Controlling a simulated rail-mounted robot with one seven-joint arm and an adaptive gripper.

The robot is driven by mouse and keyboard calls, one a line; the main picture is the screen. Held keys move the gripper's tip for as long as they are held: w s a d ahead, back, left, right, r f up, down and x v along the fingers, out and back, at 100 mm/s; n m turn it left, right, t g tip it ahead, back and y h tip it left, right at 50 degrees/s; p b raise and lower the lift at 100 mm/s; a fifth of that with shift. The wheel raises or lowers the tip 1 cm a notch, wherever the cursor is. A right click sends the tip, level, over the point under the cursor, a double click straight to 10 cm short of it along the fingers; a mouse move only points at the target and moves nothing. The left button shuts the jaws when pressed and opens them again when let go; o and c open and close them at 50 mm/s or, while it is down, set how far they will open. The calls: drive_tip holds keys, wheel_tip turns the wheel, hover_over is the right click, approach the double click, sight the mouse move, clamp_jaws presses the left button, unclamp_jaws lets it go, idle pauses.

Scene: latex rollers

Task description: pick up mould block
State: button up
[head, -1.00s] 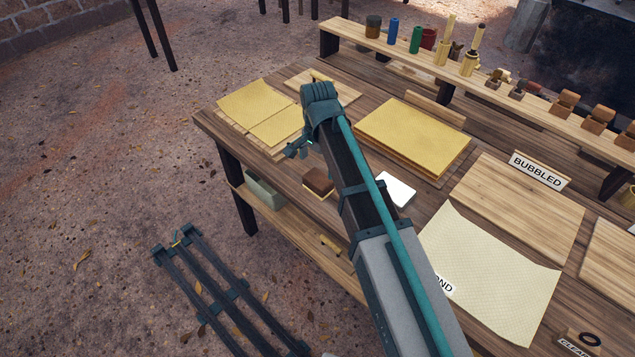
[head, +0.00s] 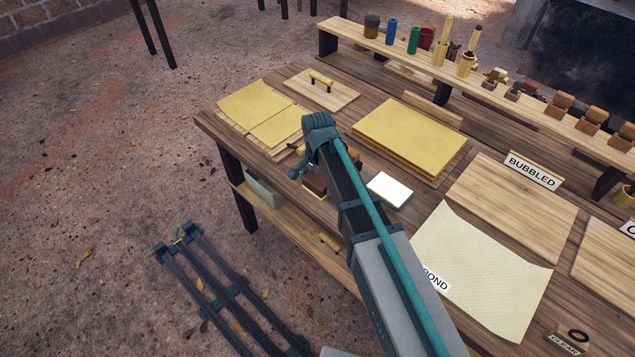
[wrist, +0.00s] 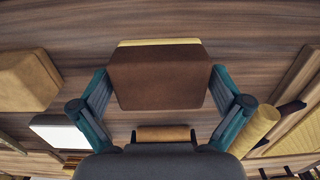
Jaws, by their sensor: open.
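A dark brown block on a pale yellow base, which looks like the mould block (wrist: 160,78), sits on the wooden bench top. In the head view the mould block (head: 315,184) is mostly hidden behind my arm, near the bench's front edge. My gripper (wrist: 160,86) is open in the wrist view, with one teal finger at each side of the block. The fingers look spread wider than the block, and I cannot tell whether they touch it. In the head view my gripper (head: 297,172) is small and partly hidden.
In the wrist view a tan block (wrist: 28,80) is at the left, a small roller (wrist: 162,133) lies close by, and a yellow roller (wrist: 255,130) is at the right. A white pad (head: 389,189) and yellow sheets (head: 410,135) lie on the bench (head: 375,168).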

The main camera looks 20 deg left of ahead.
drive_tip(key=c, duration=1)
drive_tip(key=shift+r, duration=0.15)
drive_tip(key=shift+r+b, duration=0.75)
drive_tip(key=shift+b, duration=0.05)
drive_tip(key=s+r, duration=0.1)
drive_tip(key=r, duration=0.1)
drive_tip(key=s+d+r+b, duration=0.1)
drive_tip(key=r, duration=0.1)
drive_tip(key=s+d+r+b, duration=0.1)
drive_tip(key=s+r, duration=0.1)
drive_tip(key=shift+d+r, duration=0.1)
drive_tip(key=shift+d, duration=0.1)
drive_tip(key=s+d+r+b, duration=0.1)
drive_tip(key=s, duration=0.1)
drive_tip(key=s+d+r, duration=0.2)
drive_tip(key=s, duration=0.1)
drive_tip(key=s+d+r+b, duration=0.1)
drive_tip(key=s+r, duration=0.1)
drive_tip(key=s, duration=0.1)
drive_tip(key=shift+d+b, duration=0.3)
drive_tip(key=shift+d, duration=0.1)
